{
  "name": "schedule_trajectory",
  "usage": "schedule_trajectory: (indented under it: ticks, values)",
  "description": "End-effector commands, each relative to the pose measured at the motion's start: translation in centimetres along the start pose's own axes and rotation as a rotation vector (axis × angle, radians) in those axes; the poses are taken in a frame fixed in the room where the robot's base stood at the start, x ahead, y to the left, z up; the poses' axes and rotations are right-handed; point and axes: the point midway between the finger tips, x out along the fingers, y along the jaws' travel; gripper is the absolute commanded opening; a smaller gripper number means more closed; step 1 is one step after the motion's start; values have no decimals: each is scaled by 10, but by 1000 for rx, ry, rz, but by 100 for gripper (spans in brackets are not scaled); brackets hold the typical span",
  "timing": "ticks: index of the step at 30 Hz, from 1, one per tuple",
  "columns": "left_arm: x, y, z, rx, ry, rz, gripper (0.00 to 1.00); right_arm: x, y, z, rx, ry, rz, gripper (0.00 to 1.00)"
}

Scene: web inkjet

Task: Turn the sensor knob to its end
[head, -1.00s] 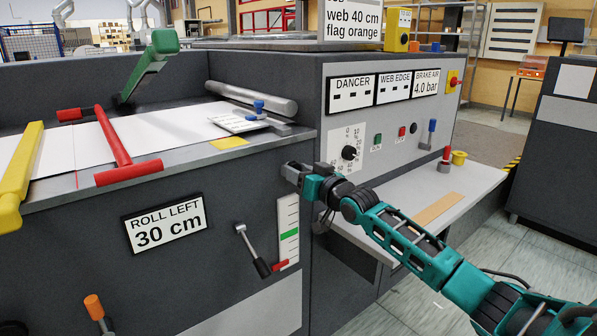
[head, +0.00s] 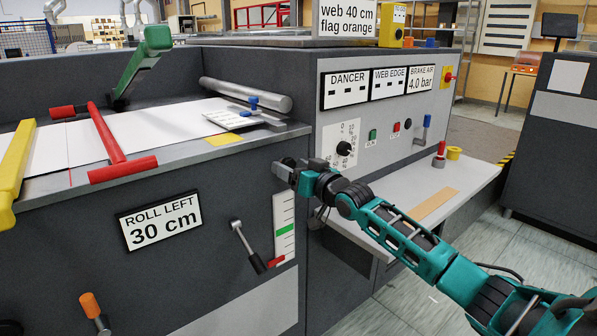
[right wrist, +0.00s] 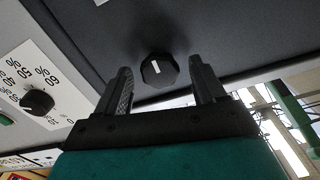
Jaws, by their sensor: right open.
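A black faceted knob with a white mark (right wrist: 158,70) sits on a dark panel in the right wrist view. It appears between the two fingertips of my right gripper (right wrist: 160,75), which is open, with a gap on both sides. In the head view my right gripper (head: 284,174) is at the front corner of the grey machine, and a dark round shape, likely this knob (head: 289,162), shows just behind it. No label names either knob as the sensor knob. A second black knob (head: 343,148) on a white percent scale is farther right; it also shows in the right wrist view (right wrist: 37,101). My left gripper is not in view.
A lever with a black grip (head: 250,248) and a green-marked scale (head: 285,230) are below my right gripper. The machine's top edge with a yellow note (head: 223,139) is to its left. A grey side shelf (head: 470,182) is to the right, under my right arm.

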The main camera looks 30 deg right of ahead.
Motion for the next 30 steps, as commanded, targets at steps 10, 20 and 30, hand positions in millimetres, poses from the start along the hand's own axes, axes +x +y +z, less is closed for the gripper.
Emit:
schedule_trajectory:
  ticks: [10, 20, 30]
  values:
    - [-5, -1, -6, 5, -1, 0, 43, -33, 0, 1, 0, -4, 0, 70]
    - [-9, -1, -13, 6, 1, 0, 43, -83, 0, 0, -2, -4, 0, 70]
    - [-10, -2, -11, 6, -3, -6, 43, -121, 0, 1, -1, -3, 0, 70]
